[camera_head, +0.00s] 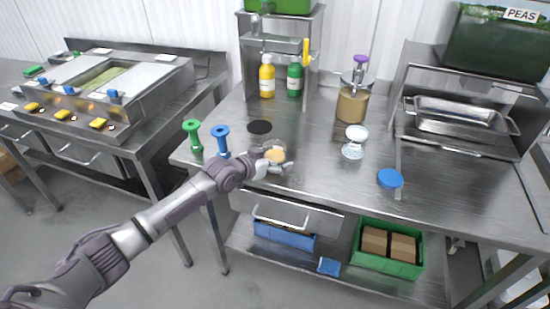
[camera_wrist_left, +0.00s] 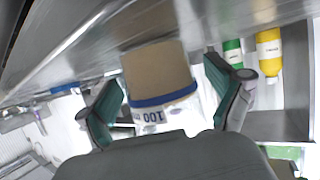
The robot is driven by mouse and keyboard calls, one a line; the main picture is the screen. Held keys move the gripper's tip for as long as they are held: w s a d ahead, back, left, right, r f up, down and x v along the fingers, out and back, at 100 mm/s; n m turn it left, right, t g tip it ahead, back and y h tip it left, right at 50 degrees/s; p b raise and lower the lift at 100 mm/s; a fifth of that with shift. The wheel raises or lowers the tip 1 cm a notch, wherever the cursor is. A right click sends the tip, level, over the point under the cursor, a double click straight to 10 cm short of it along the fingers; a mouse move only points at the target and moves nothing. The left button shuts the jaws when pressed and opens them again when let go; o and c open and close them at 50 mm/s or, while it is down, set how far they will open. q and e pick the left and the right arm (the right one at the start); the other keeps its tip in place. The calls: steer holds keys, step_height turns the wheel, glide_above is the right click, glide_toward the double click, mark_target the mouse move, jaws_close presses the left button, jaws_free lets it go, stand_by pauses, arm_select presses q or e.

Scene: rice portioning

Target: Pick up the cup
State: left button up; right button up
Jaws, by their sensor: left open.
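The cup (camera_head: 275,155) stands near the front left of the steel table, with tan contents showing at its top in the head view. In the left wrist view the cup (camera_wrist_left: 158,75) is tan with a blue band and a label reading "100". My left gripper (camera_head: 272,166) is open, with its fingers around the cup. In the left wrist view one finger is on each side of the cup, and gaps show between them. The cup's lower part is partly hidden by the gripper in the head view. My right gripper is not in view.
A green tool (camera_head: 193,135) and a blue tool (camera_head: 221,140) stand left of the cup. A clear container (camera_head: 354,142), a blue disc (camera_head: 390,178) and a tan-filled jar (camera_head: 352,104) are to the right. A black disc (camera_head: 260,127) lies behind the cup.

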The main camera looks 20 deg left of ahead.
arm_select(q)
steer(key=shift+c, duration=0.8)
steer(key=c, duration=1.1)
steer(key=shift+r, duration=0.1)
steer(key=shift+c, duration=0.7)
steer(key=shift+r, duration=0.15)
